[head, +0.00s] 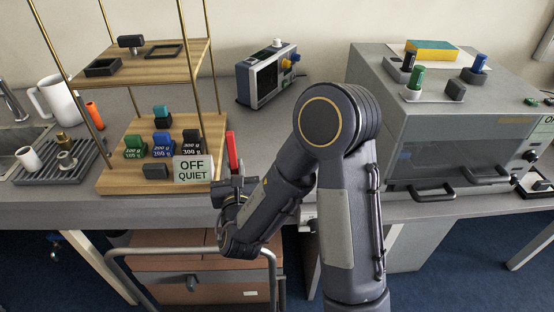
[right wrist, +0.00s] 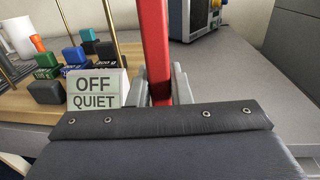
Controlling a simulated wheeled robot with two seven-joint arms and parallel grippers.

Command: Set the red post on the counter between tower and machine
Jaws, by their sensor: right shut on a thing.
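The red post (head: 232,150) stands upright in my right gripper (head: 236,184), just right of the tower (head: 110,181) and close to the counter's front edge. In the right wrist view the post (right wrist: 154,45) rises between the two grey fingers (right wrist: 160,88), which are shut on it. Its lower end is hidden, so I cannot tell whether it touches the counter (head: 270,140). The machine (head: 440,140) is the large grey box at the right. My left gripper is not in view.
An "OFF QUIET" sign (head: 193,169) stands on the tower's base beside my right gripper, with several weights behind it. A small instrument (head: 268,76) stands at the back between tower and machine. Counter in front of it is bare, partly hidden by my right arm.

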